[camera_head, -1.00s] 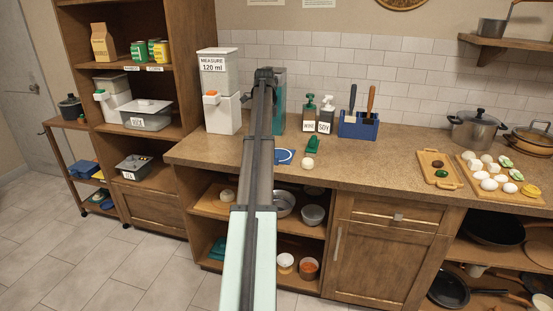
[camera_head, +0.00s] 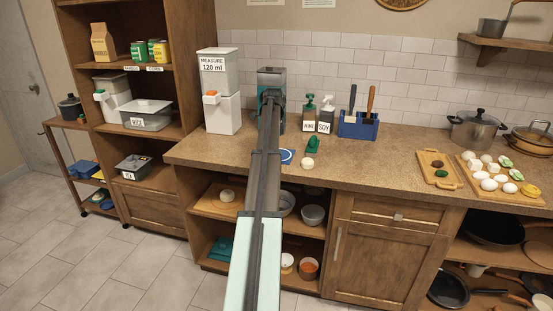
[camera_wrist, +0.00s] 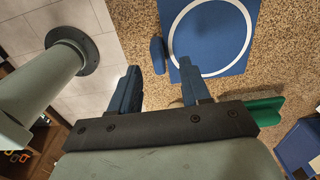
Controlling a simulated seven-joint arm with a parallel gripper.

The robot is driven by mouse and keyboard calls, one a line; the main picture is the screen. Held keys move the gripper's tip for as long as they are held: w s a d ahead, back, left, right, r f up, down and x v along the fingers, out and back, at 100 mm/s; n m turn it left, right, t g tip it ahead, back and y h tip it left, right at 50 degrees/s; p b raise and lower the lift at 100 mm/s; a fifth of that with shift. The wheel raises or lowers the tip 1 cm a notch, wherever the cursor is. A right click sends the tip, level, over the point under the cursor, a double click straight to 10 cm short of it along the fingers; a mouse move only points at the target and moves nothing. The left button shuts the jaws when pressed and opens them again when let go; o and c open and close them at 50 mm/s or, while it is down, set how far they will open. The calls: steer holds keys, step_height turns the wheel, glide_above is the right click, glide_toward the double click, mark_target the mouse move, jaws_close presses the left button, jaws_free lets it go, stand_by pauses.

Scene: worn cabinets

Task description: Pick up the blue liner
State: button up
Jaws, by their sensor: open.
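The blue liner is a flat blue square with a white ring, lying on the speckled counter. It shows in the wrist view (camera_wrist: 213,72) ahead of my gripper and in the head view (camera_head: 287,157), partly hidden by my arm. A small blue block (camera_wrist: 157,55) sits at its left edge in the wrist view; I cannot tell if it is joined to the liner. My gripper (camera_wrist: 158,68) is open and empty, its dark blue fingers apart. In the picture the block appears between the fingertips. In the head view my arm hides the gripper.
A green item (camera_head: 312,145) and a pale round item (camera_head: 307,163) lie right of the liner. The measure dispenser (camera_head: 221,112) stands left, a teal container (camera_head: 272,76) behind my arm. Bottles (camera_head: 326,118) and a blue utensil holder (camera_head: 358,126) stand at the back.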

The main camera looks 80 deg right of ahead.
step_height(320, 180, down, 5)
steer(key=shift+a, duration=0.15)
jaws_close()
stand_by(0.5)
